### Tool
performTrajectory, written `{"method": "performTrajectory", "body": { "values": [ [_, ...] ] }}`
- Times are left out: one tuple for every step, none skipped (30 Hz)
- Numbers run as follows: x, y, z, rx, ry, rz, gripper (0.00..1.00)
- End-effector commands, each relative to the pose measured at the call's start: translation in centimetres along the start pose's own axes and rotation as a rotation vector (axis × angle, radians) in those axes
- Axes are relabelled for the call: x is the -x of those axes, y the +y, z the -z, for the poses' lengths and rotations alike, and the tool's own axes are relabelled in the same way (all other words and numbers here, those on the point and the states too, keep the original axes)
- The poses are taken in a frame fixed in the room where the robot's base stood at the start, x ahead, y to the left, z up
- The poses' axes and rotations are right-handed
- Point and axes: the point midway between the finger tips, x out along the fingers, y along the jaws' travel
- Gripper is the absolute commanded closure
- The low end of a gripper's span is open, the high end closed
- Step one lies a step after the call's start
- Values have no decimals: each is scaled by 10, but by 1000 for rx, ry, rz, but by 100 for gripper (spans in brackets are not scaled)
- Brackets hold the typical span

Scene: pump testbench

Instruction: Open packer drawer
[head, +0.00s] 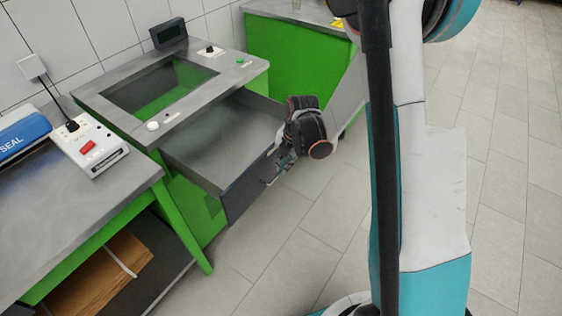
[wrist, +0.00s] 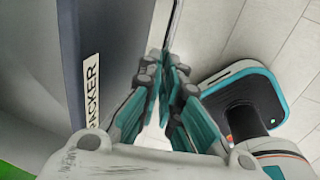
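The packer drawer (head: 222,140) is pulled well out of the green packer bench (head: 185,195) in the head view, and its grey inside looks empty. Its dark front panel (head: 247,196) faces my arm. My gripper (head: 279,170) is at the outer side of this front. In the wrist view the panel carries a "PACKER" label (wrist: 91,88), partly cut off by my gripper. The thin handle bar (wrist: 173,25) runs down to my fingertips (wrist: 166,72), which are close together around it. The grip point itself is partly hidden by the fingers.
A grey table with a blue sealer (head: 22,135) and a white switch box (head: 92,146) stands at left. Cardboard (head: 97,278) lies on its lower shelf. Another green bench (head: 295,50) stands behind. The tiled floor (head: 500,200) at right is clear.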

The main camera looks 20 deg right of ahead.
Motion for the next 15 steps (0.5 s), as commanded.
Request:
{"method": "performTrajectory", "body": {
  "values": [
    [-1,1,0,1,0,0,100],
    [-1,1,0,1,0,0,93],
    [-1,1,0,1,1,0,84],
    [-1,1,0,1,1,0,77],
    [-1,1,0,1,1,0,72],
    [-1,1,0,1,1,0,72],
    [-1,1,0,1,1,0,72],
    [-1,1,0,1,1,0,72],
    [-1,1,0,1,1,1,72],
    [-1,1,0,1,1,1,72],
    [-1,1,0,1,1,1,72],
    [-1,1,0,1,1,1,72],
    [-1,1,0,1,1,1,72],
    [-1,1,0,1,1,1,72],
    [-1,1,0,1,1,1,72]
  ]
}}
